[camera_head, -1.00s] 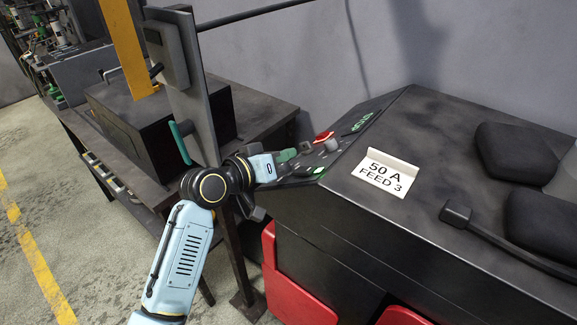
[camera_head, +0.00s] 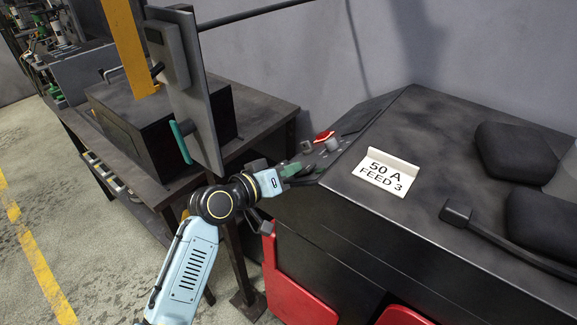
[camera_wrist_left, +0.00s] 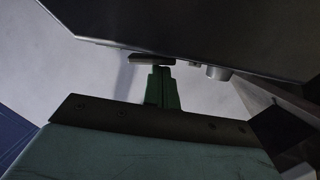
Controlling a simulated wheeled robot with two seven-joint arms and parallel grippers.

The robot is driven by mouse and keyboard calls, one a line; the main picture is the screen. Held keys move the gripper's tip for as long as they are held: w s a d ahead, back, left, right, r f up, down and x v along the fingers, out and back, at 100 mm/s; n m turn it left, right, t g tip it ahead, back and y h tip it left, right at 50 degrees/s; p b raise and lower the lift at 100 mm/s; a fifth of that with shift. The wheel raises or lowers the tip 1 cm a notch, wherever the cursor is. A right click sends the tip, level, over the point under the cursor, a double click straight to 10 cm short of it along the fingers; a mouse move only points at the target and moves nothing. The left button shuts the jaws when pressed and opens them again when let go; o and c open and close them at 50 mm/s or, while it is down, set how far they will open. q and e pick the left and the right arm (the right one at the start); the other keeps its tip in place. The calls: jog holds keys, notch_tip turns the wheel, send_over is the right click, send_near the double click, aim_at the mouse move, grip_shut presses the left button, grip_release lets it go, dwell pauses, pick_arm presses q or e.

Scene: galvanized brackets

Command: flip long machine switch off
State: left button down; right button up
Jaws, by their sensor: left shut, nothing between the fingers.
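The machine's control panel (camera_head: 335,148) is a dark sloped strip at the left end of the machine. It carries a red part (camera_head: 324,136), a small grey block (camera_head: 306,147) and a light knob (camera_head: 332,145). No lights are lit on it. My left gripper (camera_head: 296,168), with green fingers, is shut and empty at the panel's near left edge. In the left wrist view the shut fingers (camera_wrist_left: 162,88) point at a dark flat bar (camera_wrist_left: 151,58); I cannot tell whether they touch. The long switch is not clearly told apart; the gripper may hide it. My right gripper is out of view.
A white sign (camera_head: 386,172) reading "50 A FEED 3" stands on the machine top. Dark pads and a black lever (camera_head: 457,213) are at the right. A grey upright panel (camera_head: 195,95) and a dark table (camera_head: 255,115) are close to my left arm.

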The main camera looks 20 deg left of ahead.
pick_arm(q)
jog(key=w+a+r+p, duration=0.1)
jog(key=a+r+p, duration=0.2)
jog(key=r, duration=0.1)
jog(key=f+b+v, duration=0.1)
jog(key=b+v, duration=0.1)
jog(key=v, duration=0.7)
jog(key=shift+s+a, duration=0.3)
jog(key=shift+s, duration=0.1)
jog(key=shift+f, duration=0.15)
